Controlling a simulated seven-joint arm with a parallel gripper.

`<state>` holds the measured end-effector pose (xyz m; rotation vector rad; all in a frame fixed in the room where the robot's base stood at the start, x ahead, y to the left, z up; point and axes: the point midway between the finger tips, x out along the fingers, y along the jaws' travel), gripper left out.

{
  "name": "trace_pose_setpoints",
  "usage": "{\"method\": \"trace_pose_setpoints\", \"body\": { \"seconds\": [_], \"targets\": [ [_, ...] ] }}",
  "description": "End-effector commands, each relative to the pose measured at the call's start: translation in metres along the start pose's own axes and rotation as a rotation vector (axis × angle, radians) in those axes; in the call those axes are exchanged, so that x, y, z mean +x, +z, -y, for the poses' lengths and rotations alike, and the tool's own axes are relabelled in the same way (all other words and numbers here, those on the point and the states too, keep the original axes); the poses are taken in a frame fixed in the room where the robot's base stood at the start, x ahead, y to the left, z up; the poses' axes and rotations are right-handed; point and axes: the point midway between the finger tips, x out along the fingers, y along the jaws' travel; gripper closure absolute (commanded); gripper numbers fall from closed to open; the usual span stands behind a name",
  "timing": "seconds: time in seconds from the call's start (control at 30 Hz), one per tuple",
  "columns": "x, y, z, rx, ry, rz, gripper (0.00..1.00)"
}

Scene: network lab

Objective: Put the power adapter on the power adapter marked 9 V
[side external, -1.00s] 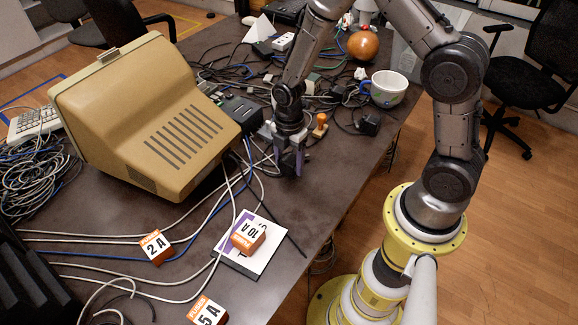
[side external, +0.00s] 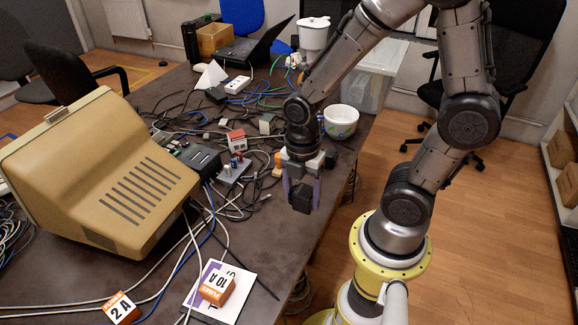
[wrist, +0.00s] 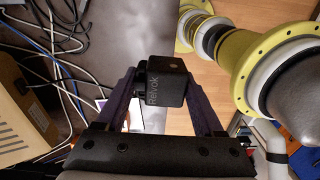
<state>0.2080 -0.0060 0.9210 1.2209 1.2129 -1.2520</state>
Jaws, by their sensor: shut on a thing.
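My gripper (side external: 302,202) is shut on a black power adapter (side external: 305,194) and holds it near the right side of the table. In the wrist view the adapter (wrist: 165,82) sits between the purple fingertips and shows the word "Relvok" on its side. I cannot read a 9 V mark on anything. Among the cables lie a grey-green block (side external: 267,124) and a red-and-white block (side external: 237,140); I cannot tell whether either is an adapter.
The beige monitor (side external: 85,175) fills the left. Orange blocks marked 2 A (side external: 121,309) and 10 A (side external: 216,288) stand in front, the latter on a booklet (side external: 238,302). A white bowl (side external: 341,122) stands behind my gripper. Cables (side external: 215,210) cover much of the table.

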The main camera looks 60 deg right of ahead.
Motion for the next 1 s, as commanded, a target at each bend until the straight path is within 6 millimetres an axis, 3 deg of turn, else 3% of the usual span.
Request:
{"method": "trace_pose_setpoints", "body": {
  "seconds": [0.13,0.23,0.37,0.5,0.7,0.8,1.0],
  "targets": [
    [-0.02,0.006,-0.032,0.031,0.019,0.0,1.0],
    [-0.035,0.027,-0.063,0.109,0.024,-0.001,1.0],
    [-0.053,0.072,-0.101,0.243,0.03,-0.003,1.0],
    [-0.067,0.135,-0.128,0.399,0.037,-0.003,1.0],
    [-0.071,0.223,-0.136,0.598,0.044,-0.003,1.0],
    [-0.067,0.255,-0.13,0.669,0.045,-0.002,1.0],
    [-0.056,0.283,-0.113,0.744,0.026,-0.009,1.0]
  ]
}}
